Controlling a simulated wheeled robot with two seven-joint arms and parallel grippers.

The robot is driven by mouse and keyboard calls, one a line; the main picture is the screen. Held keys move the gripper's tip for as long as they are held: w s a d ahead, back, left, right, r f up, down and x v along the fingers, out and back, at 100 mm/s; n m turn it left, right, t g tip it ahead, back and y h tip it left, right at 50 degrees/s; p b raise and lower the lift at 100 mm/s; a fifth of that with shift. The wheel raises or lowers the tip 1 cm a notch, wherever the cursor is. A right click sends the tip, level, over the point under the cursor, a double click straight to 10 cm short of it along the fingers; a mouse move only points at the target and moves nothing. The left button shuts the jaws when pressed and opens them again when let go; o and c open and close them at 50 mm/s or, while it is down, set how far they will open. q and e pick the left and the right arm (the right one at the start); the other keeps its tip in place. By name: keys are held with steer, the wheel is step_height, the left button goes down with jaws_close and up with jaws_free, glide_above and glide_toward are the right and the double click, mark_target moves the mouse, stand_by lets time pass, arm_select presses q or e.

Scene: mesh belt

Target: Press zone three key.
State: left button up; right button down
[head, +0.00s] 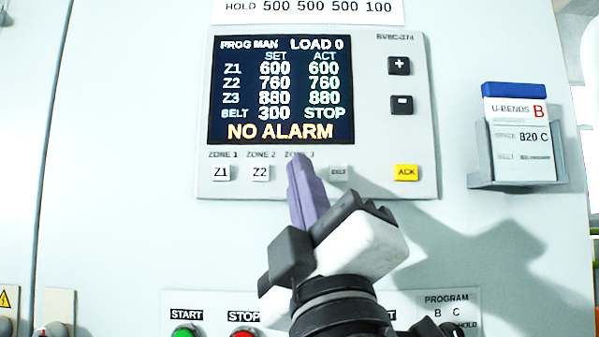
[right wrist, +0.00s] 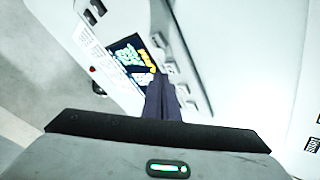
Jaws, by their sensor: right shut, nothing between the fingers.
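The control panel (head: 423,150) is on the pale cabinet front, with a screen (head: 281,90) reading NO ALARM, Z3 880 and belt STOP. Below the screen are the Z1 key (head: 221,173), the Z2 key (head: 260,173), a BELT key (head: 338,172) and a yellow ACK key (head: 406,172). The zone three key is hidden behind my right gripper's purple fingers; part of its ZONE 3 label shows above them. My right gripper (head: 298,160) is shut and empty, its tips over that key's place. I cannot tell whether they touch it. The fingers also show in the right wrist view (right wrist: 161,90). My left gripper is not in view.
Plus (head: 399,65) and minus (head: 402,104) keys sit right of the screen. A card holder (head: 480,155) juts out further right. Below are a green START button (head: 186,332), a red STOP button (head: 243,332) and a PROGRAM selector (head: 452,328).

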steer(key=shift+w, duration=0.25)
steer(key=shift+w, duration=0.4)
stand_by(0.8)
steer(key=shift+s, duration=0.8)
steer(key=shift+s, duration=2.5)
